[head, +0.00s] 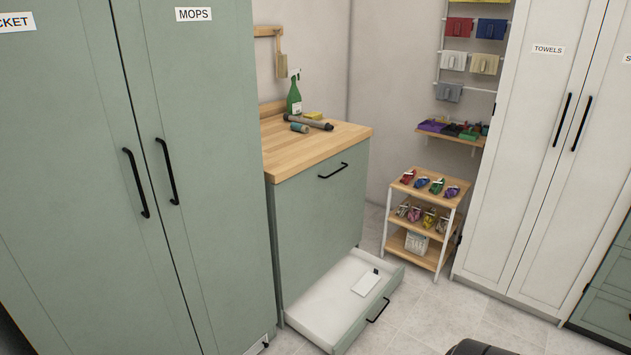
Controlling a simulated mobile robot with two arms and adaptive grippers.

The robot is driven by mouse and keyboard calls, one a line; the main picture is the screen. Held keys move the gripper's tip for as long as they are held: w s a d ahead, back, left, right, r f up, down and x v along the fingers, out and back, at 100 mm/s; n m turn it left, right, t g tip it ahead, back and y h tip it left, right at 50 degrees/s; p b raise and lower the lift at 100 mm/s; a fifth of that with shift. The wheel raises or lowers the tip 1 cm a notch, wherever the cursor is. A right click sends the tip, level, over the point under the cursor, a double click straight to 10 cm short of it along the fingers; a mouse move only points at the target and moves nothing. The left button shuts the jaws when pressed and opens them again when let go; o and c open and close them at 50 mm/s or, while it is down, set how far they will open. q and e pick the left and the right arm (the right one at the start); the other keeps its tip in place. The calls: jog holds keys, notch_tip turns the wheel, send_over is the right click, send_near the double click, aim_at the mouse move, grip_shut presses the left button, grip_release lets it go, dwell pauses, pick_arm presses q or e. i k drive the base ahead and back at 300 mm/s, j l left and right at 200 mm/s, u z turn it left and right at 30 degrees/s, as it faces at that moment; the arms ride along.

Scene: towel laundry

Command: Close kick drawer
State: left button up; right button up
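The kick drawer (318,307) is pulled out at floor level, below the green base cabinet (325,218) with the wooden top. Its inside is white, and its green front (366,317) carries a black bar handle (377,311). A small white flat item (366,283) with a dark piece by it lies in the drawer. Neither gripper can be made out in the head view. A dark rounded shape shows at the bottom edge, and I cannot tell what it is.
A tall green cabinet (90,190) marked MOPS stands left of the drawer. A wooden shelf cart (422,222) stands behind it to the right. White TOWELS cabinets (530,160) stand at the right. The tiled floor (400,325) right of the drawer is clear.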

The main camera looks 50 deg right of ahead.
aim_at(329, 314)
jog(key=i+l+z, duration=0.1)
jog(key=l, duration=0.35)
jog(key=i+l, duration=0.1)
jog(key=l, duration=0.35)
jog(key=i+l+z, duration=0.15)
jog(key=l, duration=0.25)
jog(key=z, duration=1.7)
jog(key=i+u, duration=0.1)
jog(key=i+l, duration=0.05)
